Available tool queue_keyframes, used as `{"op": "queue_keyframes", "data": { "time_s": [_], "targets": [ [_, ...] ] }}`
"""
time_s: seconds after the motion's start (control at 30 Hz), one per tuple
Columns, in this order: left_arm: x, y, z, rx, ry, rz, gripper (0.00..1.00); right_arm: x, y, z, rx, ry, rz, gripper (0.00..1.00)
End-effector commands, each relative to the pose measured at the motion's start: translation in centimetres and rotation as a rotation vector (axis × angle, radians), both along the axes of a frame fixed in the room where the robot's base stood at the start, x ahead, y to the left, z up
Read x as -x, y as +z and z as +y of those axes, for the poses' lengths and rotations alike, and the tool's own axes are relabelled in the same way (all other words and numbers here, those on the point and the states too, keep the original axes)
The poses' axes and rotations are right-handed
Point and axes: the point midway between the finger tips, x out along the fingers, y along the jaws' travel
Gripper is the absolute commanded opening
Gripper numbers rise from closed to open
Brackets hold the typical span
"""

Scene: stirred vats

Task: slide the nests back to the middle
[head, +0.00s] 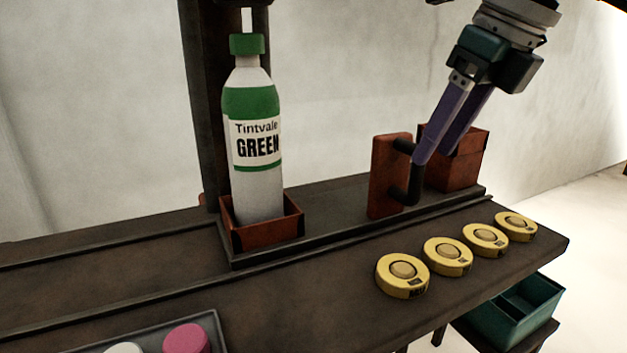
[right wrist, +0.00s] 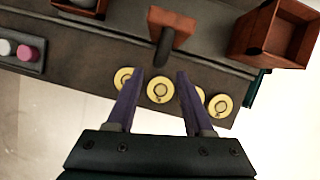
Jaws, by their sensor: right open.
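Two red-brown nests stand on a dark sliding board (head: 330,222). The left nest (head: 266,232) holds a white bottle with a green cap and a "Tintvale GREEN" label (head: 258,135). The right nest (head: 464,165) looks empty in the right wrist view (right wrist: 272,35). Between them stands an orange-brown upright plate (head: 386,170) with a black handle (head: 409,190). My right gripper (head: 432,156) is open and empty, its purple fingers pointing down at the handle. In the right wrist view the handle (right wrist: 164,48) lies just beyond the fingertips; contact cannot be told. My left gripper is not in view.
Several yellow round discs (head: 403,274) line the front right of the dark bench (head: 300,300). A grey tray (head: 216,335) with a pink piece (head: 187,338) and a white one sits front left. A teal bin (head: 515,310) stands below the right end. Rails run along the bench.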

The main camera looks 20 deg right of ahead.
Motion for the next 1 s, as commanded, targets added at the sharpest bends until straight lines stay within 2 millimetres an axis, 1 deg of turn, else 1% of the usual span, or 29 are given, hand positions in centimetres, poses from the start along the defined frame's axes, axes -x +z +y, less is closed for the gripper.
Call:
{"op": "queue_keyframes", "data": {
  "time_s": [0.03,0.1,0.3,0.47,0.7,0.77,1.0],
  "targets": [
    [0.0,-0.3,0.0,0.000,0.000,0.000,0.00,-0.3,-1.2,0.2,-0.003,0.001,0.005,0.52],
    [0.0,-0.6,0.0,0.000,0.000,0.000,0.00,-0.8,-2.5,0.4,-0.004,0.001,0.005,0.52],
    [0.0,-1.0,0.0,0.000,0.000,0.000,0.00,-1.9,-5.2,0.7,-0.003,0.002,0.002,0.52],
    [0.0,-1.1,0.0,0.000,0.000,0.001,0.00,-2.3,-6.0,0.8,-0.002,0.003,0.001,0.52],
    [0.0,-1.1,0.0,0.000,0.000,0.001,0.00,-2.4,-6.1,0.8,-0.002,0.003,0.000,0.52],
    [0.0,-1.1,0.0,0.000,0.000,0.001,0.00,-2.4,-6.1,0.8,-0.002,0.003,0.000,0.47],
    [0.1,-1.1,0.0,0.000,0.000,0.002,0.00,-2.4,-6.0,0.8,-0.002,0.003,0.000,0.20]
  ]
}}
